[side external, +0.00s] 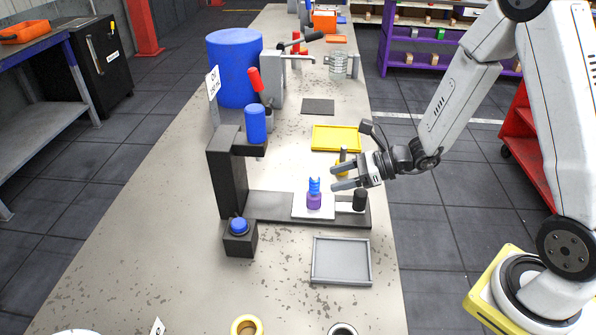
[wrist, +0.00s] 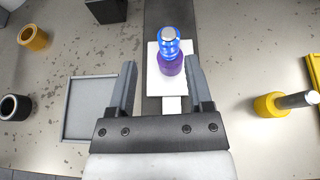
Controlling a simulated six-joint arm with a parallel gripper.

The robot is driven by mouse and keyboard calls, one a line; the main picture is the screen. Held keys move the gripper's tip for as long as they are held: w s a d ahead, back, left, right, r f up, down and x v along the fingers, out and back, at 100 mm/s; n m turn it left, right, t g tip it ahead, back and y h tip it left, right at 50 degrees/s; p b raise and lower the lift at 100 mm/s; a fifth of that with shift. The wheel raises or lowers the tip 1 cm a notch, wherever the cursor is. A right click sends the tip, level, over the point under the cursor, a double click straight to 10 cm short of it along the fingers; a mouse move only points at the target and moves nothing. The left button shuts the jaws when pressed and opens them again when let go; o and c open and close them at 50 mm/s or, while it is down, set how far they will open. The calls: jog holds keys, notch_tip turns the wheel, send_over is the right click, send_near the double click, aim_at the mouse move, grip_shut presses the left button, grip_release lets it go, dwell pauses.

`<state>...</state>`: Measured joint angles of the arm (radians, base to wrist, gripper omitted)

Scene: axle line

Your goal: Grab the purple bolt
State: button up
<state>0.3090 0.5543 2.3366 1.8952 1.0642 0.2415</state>
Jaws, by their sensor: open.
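The purple piece (side external: 314,202) stands upright on a white plate (side external: 300,212) on the dark press base. A blue, ridged part (side external: 314,184) sits on top of it. In the wrist view the purple piece (wrist: 171,67) shows below the blue part (wrist: 168,45), which has a silver top. My gripper (side external: 336,179) is open and empty, just right of and slightly above the stack in the side view. In the wrist view the stack lies ahead of my gripper (wrist: 161,68), closer to the right finger. I cannot tell if anything touches.
The press column (side external: 226,175) with its blue head stands left of the plate. A black cylinder (side external: 359,200) stands on the base's right end. A yellow piece with a grey pin (wrist: 271,105) is nearby. A grey tray (side external: 316,262) is in front, a yellow tray (side external: 336,151) behind.

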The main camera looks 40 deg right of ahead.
aim_at(307, 194)
jog(key=shift+w+d+m+t, duration=0.25)
jog(key=shift+w+m+t, duration=0.05)
jog(key=shift+x, duration=1.3)
jog(key=shift+a, duration=0.1)
jog(key=shift+x, duration=2.5)
jog(key=shift+c, duration=0.3)
grip_shut()
